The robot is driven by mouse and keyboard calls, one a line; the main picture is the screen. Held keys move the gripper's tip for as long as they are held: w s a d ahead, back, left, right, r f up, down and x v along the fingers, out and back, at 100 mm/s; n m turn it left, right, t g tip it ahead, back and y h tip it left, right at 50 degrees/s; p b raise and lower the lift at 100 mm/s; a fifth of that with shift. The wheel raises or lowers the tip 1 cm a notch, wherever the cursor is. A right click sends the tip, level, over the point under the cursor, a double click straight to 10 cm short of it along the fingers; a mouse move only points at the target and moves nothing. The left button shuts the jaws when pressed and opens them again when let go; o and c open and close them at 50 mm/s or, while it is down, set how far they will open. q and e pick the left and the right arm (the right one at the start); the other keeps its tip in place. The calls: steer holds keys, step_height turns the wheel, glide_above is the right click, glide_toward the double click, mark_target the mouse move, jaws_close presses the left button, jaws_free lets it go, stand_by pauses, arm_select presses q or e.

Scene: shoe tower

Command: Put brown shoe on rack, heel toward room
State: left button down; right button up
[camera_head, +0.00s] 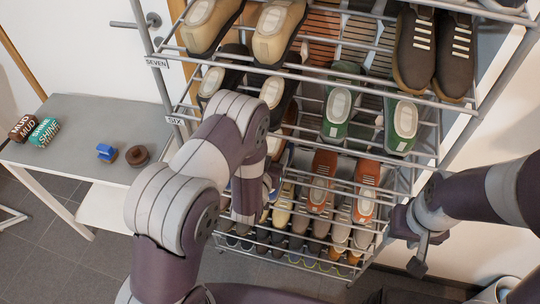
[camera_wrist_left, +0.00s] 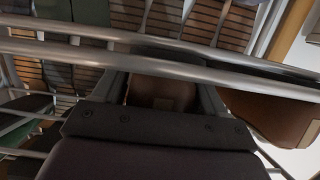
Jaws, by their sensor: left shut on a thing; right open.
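The shoe rack (camera_head: 290,72) holds pairs of shoes on several tilted wire shelves. My left arm reaches into its lower middle, and its wrist and forearm cover part of the shelves. My left gripper shows in the left wrist view (camera_wrist_left: 160,88), shut on a brown thing (camera_wrist_left: 160,94), which I take to be the brown shoe. Only a small part shows between the fingers, behind a rack bar; its heel direction cannot be told. In the head view the fingertips are hidden. My right gripper (camera_head: 410,238) is open and empty, right of the rack's lower shelves.
Rack bars (camera_wrist_left: 200,62) cross close in front of my left gripper. A larger brown shape (camera_wrist_left: 268,118) lies to its right. Green shoes (camera_head: 401,122) and orange shoes (camera_head: 365,190) stand nearby.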

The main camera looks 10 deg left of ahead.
stand_by(0.4)
arm_select(q)
jaws_free()
